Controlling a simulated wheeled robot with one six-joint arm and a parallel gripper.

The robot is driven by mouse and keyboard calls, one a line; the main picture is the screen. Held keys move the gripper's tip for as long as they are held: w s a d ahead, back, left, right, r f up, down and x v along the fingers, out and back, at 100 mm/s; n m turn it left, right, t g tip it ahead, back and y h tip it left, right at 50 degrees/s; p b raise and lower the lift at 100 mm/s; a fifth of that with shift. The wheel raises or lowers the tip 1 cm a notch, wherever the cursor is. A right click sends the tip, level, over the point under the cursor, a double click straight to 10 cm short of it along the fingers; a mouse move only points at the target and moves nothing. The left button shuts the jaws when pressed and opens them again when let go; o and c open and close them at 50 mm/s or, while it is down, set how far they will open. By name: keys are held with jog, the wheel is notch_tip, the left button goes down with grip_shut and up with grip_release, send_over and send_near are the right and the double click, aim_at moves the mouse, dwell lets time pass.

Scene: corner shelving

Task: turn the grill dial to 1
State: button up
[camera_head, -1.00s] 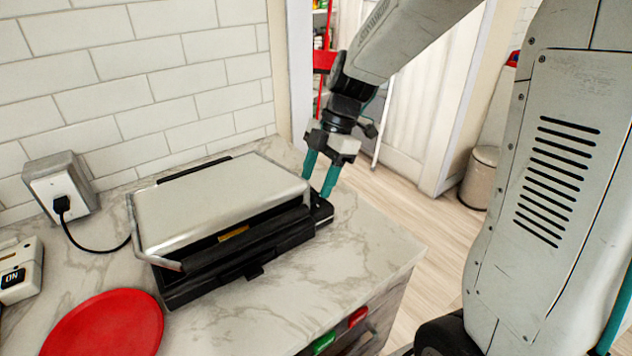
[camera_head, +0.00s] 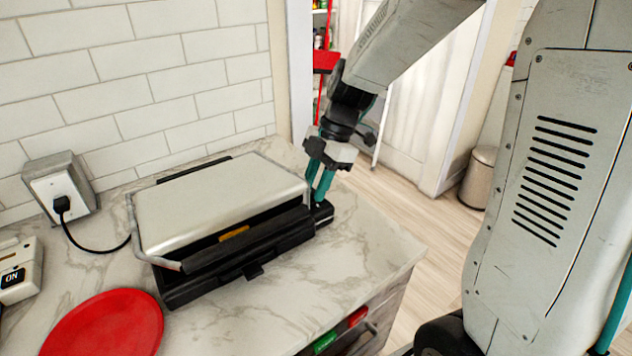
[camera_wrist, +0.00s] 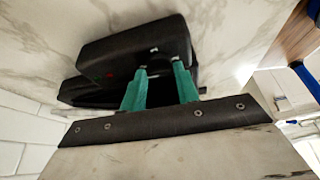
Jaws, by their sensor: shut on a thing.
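The grill (camera_head: 220,205) stands on the marble counter with its silver lid down and a black front handle. Its black control block (camera_head: 322,213) sticks out at the right end; it also shows in the wrist view (camera_wrist: 120,55). My gripper (camera_head: 318,200) reaches down to that block with its teal fingers close together. In the wrist view, my gripper (camera_wrist: 162,70) has its fingertips at the block's face, around the dial. The dial is mostly hidden between the fingertips, and its setting cannot be read. A small red light (camera_wrist: 109,75) shows on the block.
A red plate (camera_head: 105,325) lies front left of the grill. A wall socket (camera_head: 60,188) with a black plug and cord is behind on the left. A white switch box (camera_head: 18,270) marked ON stands at the left edge. The counter right of the grill is clear.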

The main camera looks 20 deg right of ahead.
jog(key=m+t, duration=0.1)
jog(key=m, duration=0.3)
jog(key=shift+s+t, duration=0.2)
jog(key=shift+t, duration=0.2)
jog(key=shift+s+a+m+t+h, duration=0.15)
jog(key=shift+m+t, duration=0.2)
jog(key=shift+m, duration=0.7)
jog(key=shift+d+m+t+h, duration=0.15)
jog(key=shift+m+t, duration=0.2)
jog(key=shift+m, duration=0.7)
jog(key=shift+a, duration=0.1)
jog(key=o, duration=1)
